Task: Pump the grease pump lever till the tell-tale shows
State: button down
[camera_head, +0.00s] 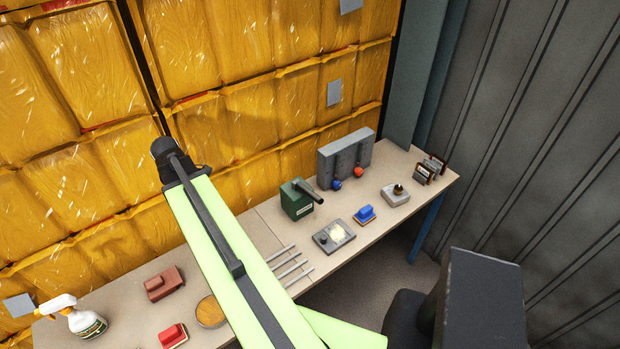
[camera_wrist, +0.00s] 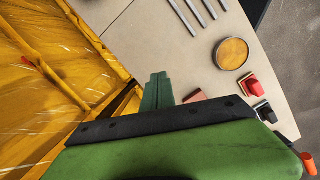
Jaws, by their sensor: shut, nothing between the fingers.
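The grease pump appears to be the dark green box (camera_head: 296,203) on the bench in the head view. Its dark grey lever (camera_head: 309,190) slants from the top toward the lower right. No tell-tale can be made out. My gripper shows in the wrist view as dark green fingers (camera_wrist: 158,80), closed together with nothing between them. It is over the bench's back edge by the yellow-wrapped stacks, well left of the pump and apart from it. In the head view my arm's black end shows, but the fingers are hidden. The pump is not in the wrist view.
Yellow-wrapped stacks (camera_head: 250,120) rise behind.

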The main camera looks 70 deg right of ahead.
jog(key=s+d+r+n+g+p, duration=0.1)
jog(key=s+d+r+n+p, duration=0.4)
jog(key=s+d, duration=0.85)
notch_tip(320, 180, up, 4)
jog(key=g, duration=0.1)
send_over(316, 196)
jog(key=w, duration=0.5)
jog(key=shift+a+f+n+y+p, duration=0.3)
jog(key=shift+a+p, duration=0.05)
jog(key=shift+a, duration=0.05)
jog(key=b+x, duration=1.3)
jog(key=x, duration=0.1)
jog(key=shift+w+f+b, duration=0.1)
jog(key=shift+w+b, duration=0.05)
jog(key=shift+b, duration=0.15)
